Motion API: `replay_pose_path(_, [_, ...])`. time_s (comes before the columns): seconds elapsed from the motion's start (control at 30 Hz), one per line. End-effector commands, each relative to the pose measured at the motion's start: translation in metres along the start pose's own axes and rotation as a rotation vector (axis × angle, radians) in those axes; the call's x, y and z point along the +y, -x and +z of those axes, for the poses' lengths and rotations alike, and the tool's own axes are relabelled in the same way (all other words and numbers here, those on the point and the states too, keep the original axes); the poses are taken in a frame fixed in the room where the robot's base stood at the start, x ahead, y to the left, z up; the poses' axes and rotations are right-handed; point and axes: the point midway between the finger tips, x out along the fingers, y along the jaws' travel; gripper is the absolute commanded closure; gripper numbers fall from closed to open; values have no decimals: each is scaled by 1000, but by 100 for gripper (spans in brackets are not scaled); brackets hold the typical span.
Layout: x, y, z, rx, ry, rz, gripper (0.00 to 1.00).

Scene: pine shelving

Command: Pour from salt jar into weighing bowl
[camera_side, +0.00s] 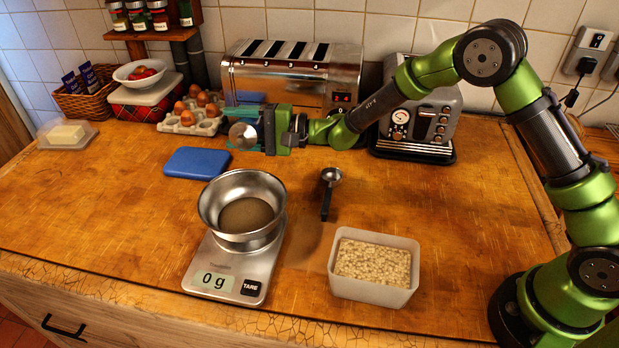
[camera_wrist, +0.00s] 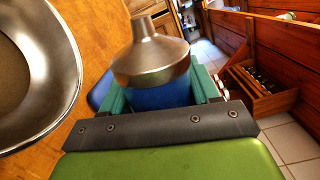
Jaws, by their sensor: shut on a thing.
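The salt jar (camera_side: 243,136) has a metal spouted top and a blue body. My gripper (camera_side: 268,129) is shut around the blue body. In the side view the jar is held above the counter, appearing laid over, its metal end facing the camera. The wrist view shows the jar's metal top (camera_wrist: 150,62) beyond the teal fingers. The steel weighing bowl (camera_side: 243,182) sits on a kitchen scale (camera_side: 213,257) reading 0 g, in front of and below the jar. The bowl's bottom looks brownish; I cannot tell whether that is contents. No salt stream shows.
A blue flat pad (camera_side: 196,162) lies below the jar. A measuring spoon (camera_side: 327,195) and an oat-filled tub (camera_side: 373,294) are right of the scale.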

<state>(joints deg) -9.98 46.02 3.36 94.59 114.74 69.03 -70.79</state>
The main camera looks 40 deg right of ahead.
Motion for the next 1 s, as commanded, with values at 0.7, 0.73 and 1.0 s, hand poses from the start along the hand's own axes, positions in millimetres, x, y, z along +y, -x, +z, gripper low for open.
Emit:
replay_pose_path(0.7, [-2, 0, 0, 0, 20, -2, 82])
replay_pose_path(0.73, [-2, 0, 0, 0, 20, -2, 82])
replay_pose_path(1.0, [-3, 0, 0, 0, 31, -2, 82])
